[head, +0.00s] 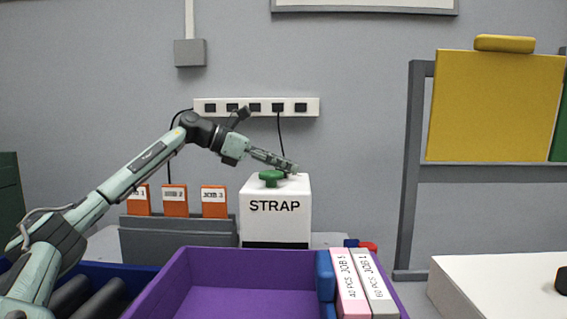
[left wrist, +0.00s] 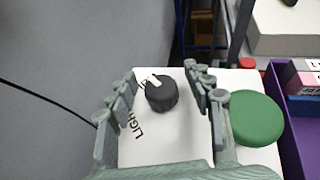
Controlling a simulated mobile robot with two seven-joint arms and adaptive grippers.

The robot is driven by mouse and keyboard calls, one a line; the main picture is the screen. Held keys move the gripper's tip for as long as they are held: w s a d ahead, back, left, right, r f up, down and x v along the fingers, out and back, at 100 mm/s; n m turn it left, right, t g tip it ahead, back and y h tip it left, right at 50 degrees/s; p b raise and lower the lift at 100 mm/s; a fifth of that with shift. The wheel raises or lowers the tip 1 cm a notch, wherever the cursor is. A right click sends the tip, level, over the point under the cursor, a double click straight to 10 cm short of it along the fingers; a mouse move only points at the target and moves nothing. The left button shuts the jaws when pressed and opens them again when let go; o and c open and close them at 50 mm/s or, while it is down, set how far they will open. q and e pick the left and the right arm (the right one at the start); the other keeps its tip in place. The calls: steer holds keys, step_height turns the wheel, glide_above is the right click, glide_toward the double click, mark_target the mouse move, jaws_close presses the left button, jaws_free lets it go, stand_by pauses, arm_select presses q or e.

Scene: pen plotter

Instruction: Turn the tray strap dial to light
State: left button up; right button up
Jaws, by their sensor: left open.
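The white box marked STRAP (head: 275,208) stands at the back of the table with a green round button (head: 270,178) on top. In the left wrist view, its top carries a black dial (left wrist: 161,97) with a white pointer turned to the upper left. The word LIGHT is printed at the dial's lower left, partly covered by a finger; another label by the pointer is mostly hidden. My left gripper (head: 292,167) is open over the box top, its fingers (left wrist: 161,72) on either side of the dial with gaps. The green button (left wrist: 256,118) is outside the right finger. My right gripper is not in view.
A purple tray (head: 240,272) in front holds pink and grey job boxes (head: 358,283) at its right. Orange job cards (head: 175,200) stand in a grey rack left of the STRAP box. A power strip (head: 255,107) and cables are on the wall behind. A white surface (head: 490,285) is at right.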

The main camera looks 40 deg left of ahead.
arm_select(q)
jaws_close()
stand_by(0.3)
